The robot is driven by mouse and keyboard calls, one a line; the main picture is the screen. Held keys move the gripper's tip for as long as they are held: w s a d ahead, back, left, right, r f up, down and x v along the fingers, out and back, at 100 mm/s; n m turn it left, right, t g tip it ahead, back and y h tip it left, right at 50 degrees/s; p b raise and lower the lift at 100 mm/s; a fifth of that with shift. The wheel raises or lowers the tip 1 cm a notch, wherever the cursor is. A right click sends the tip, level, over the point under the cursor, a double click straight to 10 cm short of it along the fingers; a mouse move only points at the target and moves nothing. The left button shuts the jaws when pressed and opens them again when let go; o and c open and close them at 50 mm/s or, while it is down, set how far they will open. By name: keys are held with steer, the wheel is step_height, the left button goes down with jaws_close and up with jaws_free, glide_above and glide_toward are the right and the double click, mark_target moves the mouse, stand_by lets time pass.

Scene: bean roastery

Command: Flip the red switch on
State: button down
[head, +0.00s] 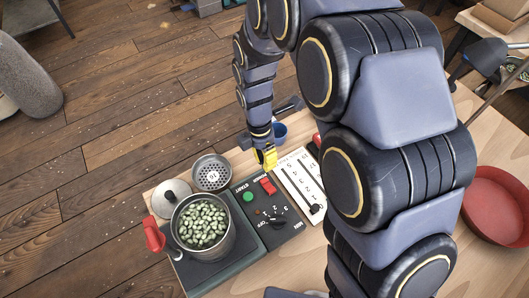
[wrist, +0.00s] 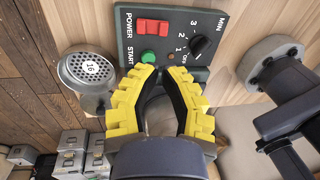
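The red switch (head: 267,186) is a rocker marked POWER on a dark green control panel (head: 285,232). In the wrist view the switch (wrist: 152,27) lies beyond my fingertips, slightly left of their middle. I cannot tell which way it is tipped. My gripper (head: 266,158) has yellow fingers and is just behind the switch in the head view. In the wrist view my gripper (wrist: 162,72) is open, with an empty gap between the fingertips. The fingers appear apart from the switch; the green START button (wrist: 148,57) shows just past the left fingertip.
A black dial (head: 278,222) sits on the same panel. A pot of green beans (head: 204,226) with a red handle, a perforated cup marked 16 (head: 211,172) and a round lid (head: 171,195) stand left. A white numbered slider scale (head: 301,180) is right. A red bowl (head: 497,203) stands far right.

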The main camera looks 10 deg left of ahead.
mark_target(270, 189)
steer(key=f, duration=0.6)
steer(key=s+d+f, duration=0.1)
steer(key=f, duration=0.2)
steer(key=shift+s+d+f, duration=0.1)
steer(key=shift+f, duration=0.15)
